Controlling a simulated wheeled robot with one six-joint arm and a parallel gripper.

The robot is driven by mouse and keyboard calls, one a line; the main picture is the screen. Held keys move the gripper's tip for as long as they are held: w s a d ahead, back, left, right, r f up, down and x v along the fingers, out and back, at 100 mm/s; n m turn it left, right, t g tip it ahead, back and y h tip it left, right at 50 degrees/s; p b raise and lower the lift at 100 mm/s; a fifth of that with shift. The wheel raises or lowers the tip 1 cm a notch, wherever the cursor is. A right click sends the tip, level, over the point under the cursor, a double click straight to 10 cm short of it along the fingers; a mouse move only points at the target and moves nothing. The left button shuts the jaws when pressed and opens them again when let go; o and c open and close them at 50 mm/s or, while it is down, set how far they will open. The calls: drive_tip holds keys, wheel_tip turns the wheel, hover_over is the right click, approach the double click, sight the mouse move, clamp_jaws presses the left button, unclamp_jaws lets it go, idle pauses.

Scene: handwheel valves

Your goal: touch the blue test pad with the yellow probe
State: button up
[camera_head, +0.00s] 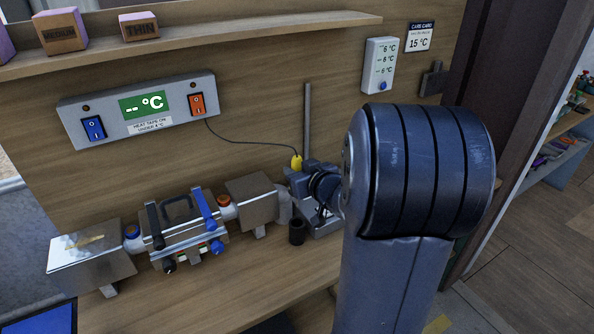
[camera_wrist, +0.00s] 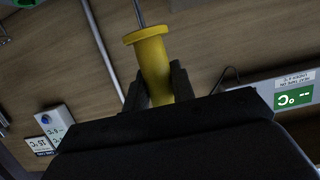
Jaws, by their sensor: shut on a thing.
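The yellow probe (camera_head: 296,161) shows near the middle of the head view, with a dark cable running to the wall display. In the wrist view the probe (camera_wrist: 152,65) is a yellow flanged handle with a thin metal rod. My gripper (camera_wrist: 156,85) is shut on the handle, a finger on each side. In the head view my gripper (camera_head: 298,172) is partly hidden by my arm. A small round blue spot (camera_head: 382,86) is on the white wall unit, well right of the probe. A flat blue panel (camera_head: 45,320) is cut off at the lower left. I cannot tell which is the test pad.
The wall display (camera_head: 140,105) reads "-- °C", with blue and orange switches. The white unit (camera_head: 378,62) hangs beside a "15 °C" card (camera_head: 419,38). A shelf (camera_head: 200,38) juts out above. A pipe and valve assembly (camera_head: 185,225) stands on the bench. A thin upright post (camera_head: 307,120) is near my gripper.

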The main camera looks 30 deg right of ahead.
sight(297, 157)
drive_tip(key=shift+r+p, duration=2.5)
drive_tip(key=shift+r, duration=0.1)
